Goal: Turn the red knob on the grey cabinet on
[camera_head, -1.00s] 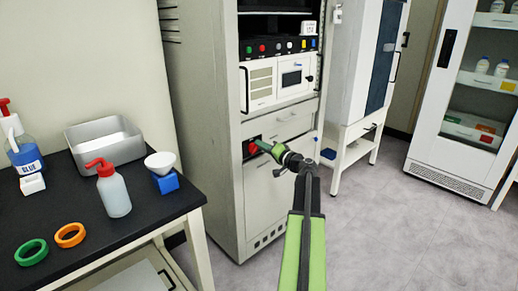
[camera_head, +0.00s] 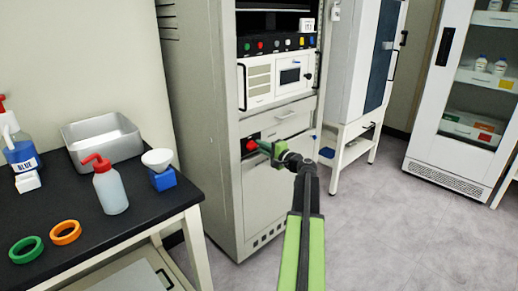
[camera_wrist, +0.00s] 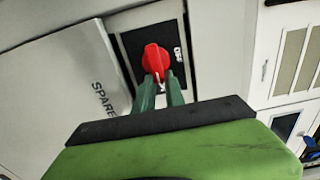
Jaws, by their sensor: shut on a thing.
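The red knob (camera_head: 250,145) sits on the front of the grey cabinet (camera_head: 205,130), below the white instrument panel. In the wrist view the red knob (camera_wrist: 155,62) stands on a black plate (camera_wrist: 128,45) with partly hidden white lettering. My gripper (camera_head: 262,146) reaches the knob from the right. Its green fingers, seen in the wrist view (camera_wrist: 159,84), are shut on the knob's near end. The fingers hide the lower part of the knob and some of the plate.
A panel marked SPARE (camera_wrist: 70,85) lies beside the knob plate. The black-topped bench (camera_head: 130,215) at left holds a red-capped bottle (camera_head: 111,190), a metal tray (camera_head: 75,155) and tape rings. A glass-door cabinet (camera_head: 425,120) stands at right. The grey floor between is clear.

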